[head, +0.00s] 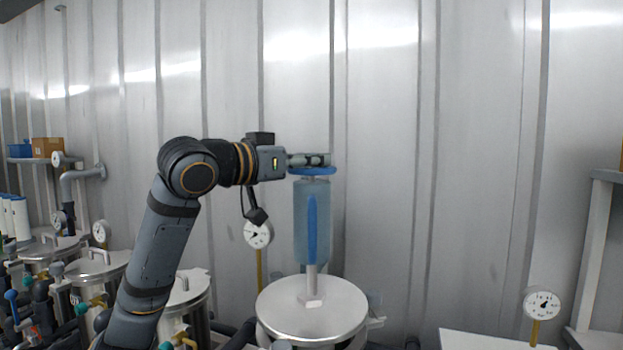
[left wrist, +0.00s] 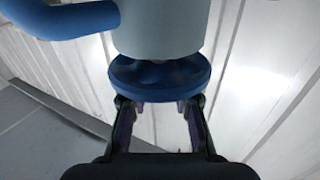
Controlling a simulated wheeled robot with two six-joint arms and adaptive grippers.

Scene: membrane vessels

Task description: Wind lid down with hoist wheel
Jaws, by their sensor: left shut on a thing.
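The blue hoist wheel (head: 312,171) sits flat on top of the grey-blue hoist body (head: 300,222), which has an upright blue bar on its side. My left gripper (head: 322,160) reaches in from the left and is shut on the wheel. In the left wrist view, the fingers (left wrist: 160,107) meet the near rim of the wheel (left wrist: 160,88). A round pale metal lid (head: 280,302) with a small block on it lies level below, at the foot of the hoist's post. The gap between lid and vessel cannot be told. My right gripper is not in view.
A dial gauge (head: 258,234) on a yellow stem stands just left of the hoist. Several lidded vessels (head: 98,266) with pipes and valves fill the lower left. Another gauge (head: 542,302) stands at the lower right. The corrugated wall (head: 480,150) is behind.

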